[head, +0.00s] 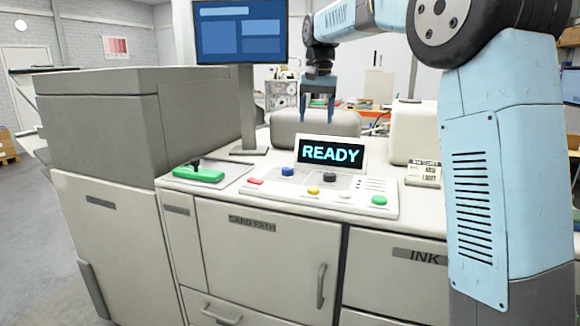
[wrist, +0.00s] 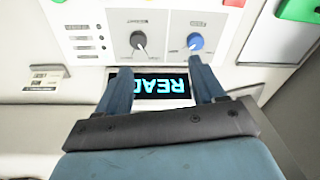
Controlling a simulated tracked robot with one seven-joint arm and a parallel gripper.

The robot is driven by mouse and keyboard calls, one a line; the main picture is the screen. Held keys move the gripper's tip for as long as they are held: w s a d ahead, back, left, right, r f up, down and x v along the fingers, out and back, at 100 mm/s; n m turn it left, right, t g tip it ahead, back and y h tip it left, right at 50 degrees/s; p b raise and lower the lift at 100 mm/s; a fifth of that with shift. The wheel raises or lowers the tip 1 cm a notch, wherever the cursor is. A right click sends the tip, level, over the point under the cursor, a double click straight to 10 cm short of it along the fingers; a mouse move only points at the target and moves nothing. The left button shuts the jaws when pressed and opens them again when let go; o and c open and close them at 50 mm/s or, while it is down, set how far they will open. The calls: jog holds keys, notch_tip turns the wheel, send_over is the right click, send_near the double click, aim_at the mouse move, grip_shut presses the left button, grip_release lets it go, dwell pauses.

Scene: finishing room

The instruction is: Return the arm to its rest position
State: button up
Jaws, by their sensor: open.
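My gripper (head: 317,108) hangs fingers down above the machine's control panel, just behind and above the small display. Its two blue fingers are apart with nothing between them. In the wrist view my gripper (wrist: 160,82) shows open, its fingers on either side of the display (wrist: 162,86) as seen from above. In the head view the display (head: 331,153) reads READY in cyan on black. My blue arm reaches in from the right, bent over the machine.
The panel holds a blue knob (head: 287,171), a green button (head: 379,200), a red button (head: 255,181) and a yellow button (head: 313,190). A green-handled item (head: 198,174) lies on a plate to the left. A monitor (head: 240,32) stands behind. A white box (head: 414,130) is at right.

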jog(key=s+d+f+t, duration=0.1)
jog(key=s+d, duration=0.4)
jog(key=s, duration=0.4)
jog(key=s+d+f+n+t, duration=0.15)
jog(key=s+d, duration=0.25)
jog(key=s, duration=0.5)
jog(key=s+d+f+m+t, duration=0.15)
jog(key=s+d, duration=0.35)
jog(key=s, duration=0.5)
jog(key=s+d+f+n, duration=0.1)
jog(key=s+d+f, duration=0.1)
jog(key=s+f, duration=0.6)
jog(key=shift+s+d+f, duration=0.15)
jog(key=shift+s+f, duration=0.05)
jog(key=shift+s, duration=0.5)
